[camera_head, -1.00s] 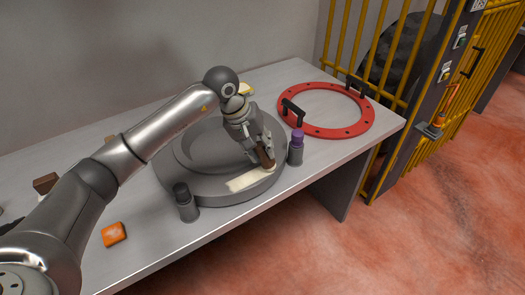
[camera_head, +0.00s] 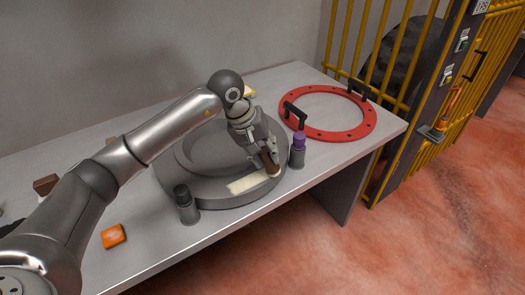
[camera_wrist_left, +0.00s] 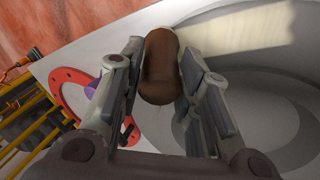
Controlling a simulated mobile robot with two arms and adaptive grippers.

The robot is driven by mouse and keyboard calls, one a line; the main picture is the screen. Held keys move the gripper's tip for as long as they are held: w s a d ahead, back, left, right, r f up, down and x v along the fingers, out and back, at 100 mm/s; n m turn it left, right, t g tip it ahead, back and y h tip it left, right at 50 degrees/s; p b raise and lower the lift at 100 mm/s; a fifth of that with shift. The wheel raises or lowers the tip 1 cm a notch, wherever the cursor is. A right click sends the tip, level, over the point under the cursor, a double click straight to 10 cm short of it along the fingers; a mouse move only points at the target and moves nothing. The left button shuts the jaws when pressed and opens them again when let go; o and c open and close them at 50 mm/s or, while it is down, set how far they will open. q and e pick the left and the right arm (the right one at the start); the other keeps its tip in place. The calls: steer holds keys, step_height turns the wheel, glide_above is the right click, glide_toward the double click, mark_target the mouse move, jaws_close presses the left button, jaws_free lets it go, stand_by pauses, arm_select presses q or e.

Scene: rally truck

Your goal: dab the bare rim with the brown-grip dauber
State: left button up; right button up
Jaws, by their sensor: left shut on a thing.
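My left gripper (camera_head: 264,148) is shut on the brown grip of the dauber (camera_head: 270,164). It holds the dauber tilted over the front right rim of a round grey part (camera_head: 215,197). A pale cream strip (camera_head: 248,184) lies on that rim, just left of the dauber's lower end. I cannot tell whether the dauber's tip touches the rim. In the left wrist view the brown grip (camera_wrist_left: 160,67) sits between the two fingers, and the cream strip (camera_wrist_left: 245,30) shows beyond; the dauber's tip is hidden there. My right gripper is not in view.
A purple-capped bottle (camera_head: 298,150) stands close right of the gripper. A dark-capped bottle (camera_head: 187,205) stands at the rim's front left. An orange block (camera_head: 114,236) lies near the table's front edge. A red ring (camera_head: 335,135) with black handles lies at the right end.

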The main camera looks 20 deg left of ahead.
arm_select(q)
steer(key=shift+w+a, duration=0.1)
steer(key=shift+w+a+b, duration=0.45)
steer(key=shift+a+b, duration=0.05)
steer(key=shift+a, duration=0.15)
steer(key=shift+s+d+f, duration=0.1)
stand_by(0.3)
steer(key=shift+s+d, duration=0.45)
steer(key=shift+d, duration=0.1)
steer(key=shift+w+a, duration=0.1)
steer(key=shift+w+a+b, duration=0.5)
steer(key=shift+a+b, duration=0.05)
steer(key=shift+r, duration=0.2)
steer(key=shift+r, duration=0.6)
